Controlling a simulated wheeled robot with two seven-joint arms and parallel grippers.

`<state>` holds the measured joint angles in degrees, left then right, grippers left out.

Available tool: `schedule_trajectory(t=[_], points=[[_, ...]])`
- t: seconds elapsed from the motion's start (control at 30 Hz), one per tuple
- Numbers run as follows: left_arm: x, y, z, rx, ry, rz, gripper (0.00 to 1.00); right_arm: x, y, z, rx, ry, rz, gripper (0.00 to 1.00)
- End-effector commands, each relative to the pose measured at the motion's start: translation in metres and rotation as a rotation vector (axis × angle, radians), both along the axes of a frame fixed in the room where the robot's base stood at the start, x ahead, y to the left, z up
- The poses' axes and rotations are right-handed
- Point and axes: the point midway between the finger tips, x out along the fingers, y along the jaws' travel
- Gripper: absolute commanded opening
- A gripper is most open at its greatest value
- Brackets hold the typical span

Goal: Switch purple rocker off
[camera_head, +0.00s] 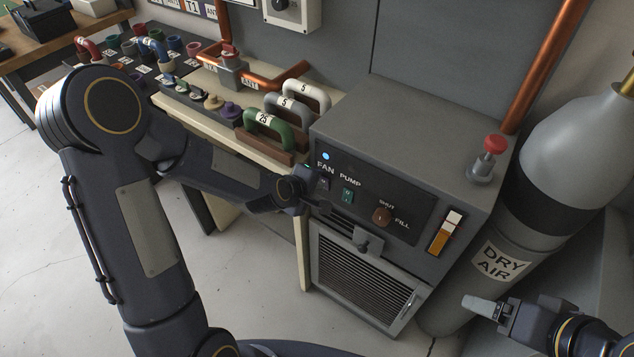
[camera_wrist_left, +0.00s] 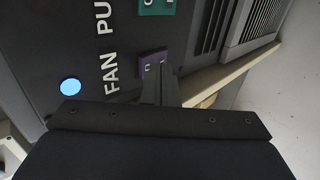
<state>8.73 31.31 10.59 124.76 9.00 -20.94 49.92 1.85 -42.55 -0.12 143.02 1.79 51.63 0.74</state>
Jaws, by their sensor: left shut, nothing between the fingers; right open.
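The purple rocker (camera_wrist_left: 150,61) sits beside the FAN label on the dark control panel (camera_head: 395,205) of a grey cabinet. In the head view the small dark rocker (camera_head: 325,183) is under the FAN label, close to my gripper. My left gripper (camera_head: 318,206) is shut and empty at the panel's left end. In the left wrist view its fingers (camera_wrist_left: 160,84) reach to the rocker and overlap its lower edge; I cannot tell whether they touch. A blue light (camera_head: 326,156) above FAN is lit. My right gripper (camera_head: 482,306) is open at lower right, away from the panel.
A DRY AIR cylinder (camera_head: 545,190) stands at right. A bench with coloured handles (camera_head: 268,128) is at left.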

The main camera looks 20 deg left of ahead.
Motion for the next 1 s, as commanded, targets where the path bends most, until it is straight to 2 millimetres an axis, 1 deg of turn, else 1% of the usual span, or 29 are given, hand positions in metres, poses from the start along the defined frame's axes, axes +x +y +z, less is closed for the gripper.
schedule_trajectory(t=[0.1, 0.43, 0.5, 0.53, 0.8, 1.0], points=[[0.005, -0.002, 0.001, 0.000, 0.000, 0.000, 0.00, 0.000, 0.000, 0.002, 0.000, 0.000, 0.000, 0.78], [0.006, -0.002, 0.000, 0.000, 0.000, 0.001, 0.00, 0.000, 0.000, 0.001, 0.000, 0.000, 0.000, 0.78], [0.012, -0.003, 0.001, 0.000, -0.004, 0.003, 0.00, 0.000, 0.000, -0.004, 0.000, 0.000, 0.000, 0.78], [0.013, -0.004, 0.003, 0.001, 0.000, 0.002, 0.00, 0.000, 0.000, -0.003, 0.000, 0.001, 0.000, 0.78], [0.011, -0.004, 0.004, 0.000, 0.001, 0.001, 0.00, 0.000, 0.000, -0.001, 0.000, 0.000, 0.000, 0.78], [0.012, -0.004, 0.013, 0.001, 0.000, 0.001, 0.00, 0.000, 0.000, 0.005, 0.000, 0.000, 0.000, 0.78]])
